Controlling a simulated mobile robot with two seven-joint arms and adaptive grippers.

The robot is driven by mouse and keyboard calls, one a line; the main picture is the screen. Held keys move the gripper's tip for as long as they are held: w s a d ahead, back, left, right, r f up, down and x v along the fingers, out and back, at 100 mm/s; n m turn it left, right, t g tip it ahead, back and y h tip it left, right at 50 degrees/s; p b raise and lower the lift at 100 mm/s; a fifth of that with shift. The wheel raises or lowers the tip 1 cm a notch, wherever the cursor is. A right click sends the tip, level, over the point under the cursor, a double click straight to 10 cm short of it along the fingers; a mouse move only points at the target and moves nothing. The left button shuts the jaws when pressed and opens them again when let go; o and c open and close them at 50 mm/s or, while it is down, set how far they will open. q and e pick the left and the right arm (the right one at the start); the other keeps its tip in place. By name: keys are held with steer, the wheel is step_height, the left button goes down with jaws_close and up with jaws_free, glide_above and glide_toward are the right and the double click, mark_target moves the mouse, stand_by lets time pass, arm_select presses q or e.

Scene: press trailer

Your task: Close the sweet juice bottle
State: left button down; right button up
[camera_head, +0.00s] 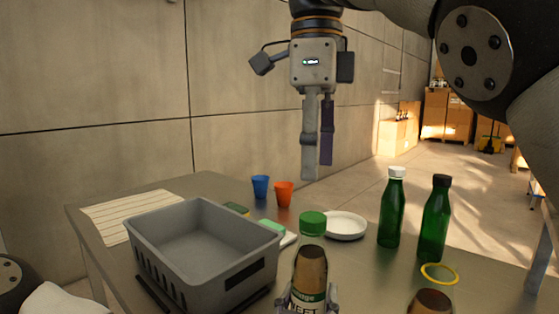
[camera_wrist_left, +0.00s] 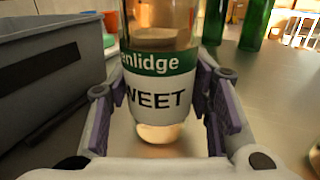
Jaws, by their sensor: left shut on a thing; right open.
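The sweet juice bottle (camera_head: 310,268) stands upright near the front edge of the table, with brown juice and a white and green label. The label reads "WEET" in the left wrist view (camera_wrist_left: 160,98). My left gripper (camera_head: 308,300) is shut around the bottle's label, a finger on each side (camera_wrist_left: 158,115). My right gripper (camera_head: 318,168) hangs above and behind the cap, pointing down, open and empty, clear of the bottle.
A grey crate (camera_head: 165,273) stands left of the bottle. Two green bottles (camera_head: 391,212) (camera_head: 434,222), a white plate (camera_head: 345,226) and a yellow ring (camera_head: 438,274) are to the right. Blue (camera_head: 260,187) and orange (camera_head: 284,195) cups stand behind. A brown rounded object (camera_head: 431,302) shows at the bottom edge.

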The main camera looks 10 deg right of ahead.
arm_select(q)
steer(key=c, duration=0.7)
jaws_free()
steer(key=v, duration=1.2)
steer(key=shift+s+f, duration=0.1)
